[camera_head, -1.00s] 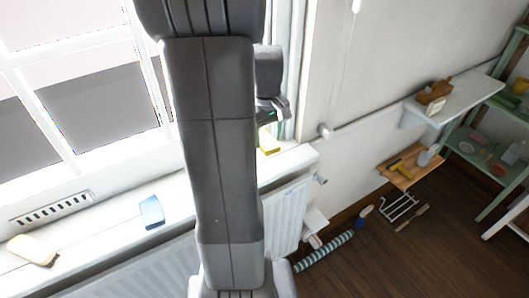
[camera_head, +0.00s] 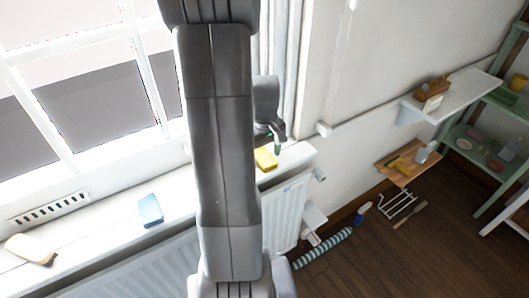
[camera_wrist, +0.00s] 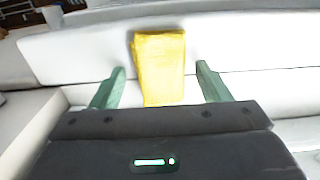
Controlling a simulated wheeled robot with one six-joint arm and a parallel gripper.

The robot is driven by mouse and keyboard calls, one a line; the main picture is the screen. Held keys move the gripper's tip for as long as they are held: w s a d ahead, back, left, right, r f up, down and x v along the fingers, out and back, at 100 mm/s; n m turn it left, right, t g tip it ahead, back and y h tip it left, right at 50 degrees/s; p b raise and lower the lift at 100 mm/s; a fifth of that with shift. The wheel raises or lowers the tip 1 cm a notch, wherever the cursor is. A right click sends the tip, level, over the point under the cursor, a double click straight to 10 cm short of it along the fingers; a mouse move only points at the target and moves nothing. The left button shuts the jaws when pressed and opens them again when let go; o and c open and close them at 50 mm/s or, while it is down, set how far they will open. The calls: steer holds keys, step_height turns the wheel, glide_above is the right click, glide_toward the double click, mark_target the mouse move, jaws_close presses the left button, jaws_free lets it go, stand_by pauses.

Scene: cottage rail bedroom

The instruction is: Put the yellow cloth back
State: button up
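The yellow cloth (camera_head: 265,159) lies on the white windowsill (camera_head: 200,188), near its right end. In the wrist view, the cloth (camera_wrist: 158,62) is a folded yellow block in front of my gripper (camera_wrist: 160,68). The two green fingers are spread wide, one on each side of the cloth's near part, with a visible gap on both sides. In the head view my gripper (camera_head: 276,138) is just above and behind the cloth, partly hidden by my arm.
A blue block (camera_head: 151,210) and a tan sponge-like block (camera_head: 30,249) lie farther left on the sill. A radiator (camera_head: 285,215) hangs below. The window frame is close behind the sill. A wooden shelf (camera_head: 398,175) and a white shelf (camera_head: 465,88) are at right.

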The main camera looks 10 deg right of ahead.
mark_target(264, 154)
step_height(264, 154, up, 12)
stand_by(0.6)
step_height(264, 154, down, 12)
steer(key=shift+r, duration=0.15)
steer(key=shift+w+r, duration=0.15)
steer(key=shift+r, duration=2)
steer(key=shift+f, duration=0.1)
